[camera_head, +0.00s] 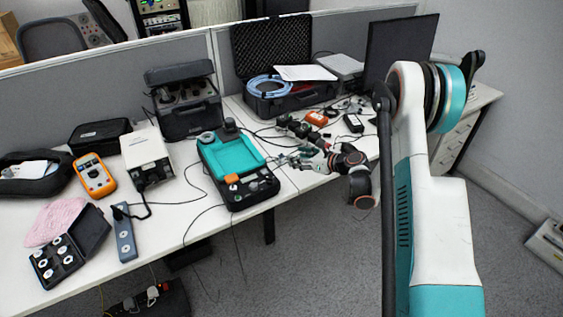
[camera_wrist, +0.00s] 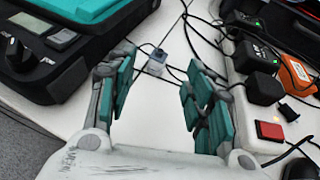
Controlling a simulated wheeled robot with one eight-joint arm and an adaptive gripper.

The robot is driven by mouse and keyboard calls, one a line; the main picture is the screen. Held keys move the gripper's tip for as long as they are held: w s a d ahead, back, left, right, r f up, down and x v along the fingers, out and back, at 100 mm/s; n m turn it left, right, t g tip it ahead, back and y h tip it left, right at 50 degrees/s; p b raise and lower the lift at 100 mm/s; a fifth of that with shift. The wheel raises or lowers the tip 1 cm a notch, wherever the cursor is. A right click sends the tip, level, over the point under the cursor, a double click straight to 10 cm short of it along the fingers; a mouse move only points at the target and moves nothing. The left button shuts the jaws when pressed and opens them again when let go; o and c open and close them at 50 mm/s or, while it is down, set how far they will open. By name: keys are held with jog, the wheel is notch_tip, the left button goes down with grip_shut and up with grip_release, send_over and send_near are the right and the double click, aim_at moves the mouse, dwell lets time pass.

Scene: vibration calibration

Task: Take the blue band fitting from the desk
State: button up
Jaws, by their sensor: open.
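A small grey fitting with a blue band (camera_wrist: 155,62) lies on the white desk (camera_wrist: 165,115) in the wrist view. It sits ahead of my gripper (camera_wrist: 162,60), between the two lines of the fingers and nearer the left finger. The teal-padded fingers are spread apart with nothing between them. In the camera_head view my gripper (camera_head: 293,158) is low over the desk, just right of the teal-topped device. I cannot make out the fitting clearly there. Whether the fingertips reach level with it is hard to tell.
The teal-topped device (camera_head: 230,157) stands close at the left of my gripper. A power strip with a red switch (camera_wrist: 270,131) and plugs lies at the right. Thin black cables run around the fitting. An open black case (camera_head: 290,99) stands behind.

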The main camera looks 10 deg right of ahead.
aim_at(281, 156)
jog(key=b+x, duration=0.1)
jog(key=x, duration=0.3)
jog(key=shift+w+a+f, duration=0.1)
jog(key=shift+w, duration=0.1)
jog(key=b+x, duration=0.2)
jog(key=x, duration=0.2)
jog(key=shift+a+f, duration=0.15)
jog(key=shift+w+a+f+b, duration=0.1)
jog(key=shift+w+a+b, duration=0.15)
jog(key=shift+w, duration=0.2)
jog(key=shift+c, duration=0.4)
grip_shut()
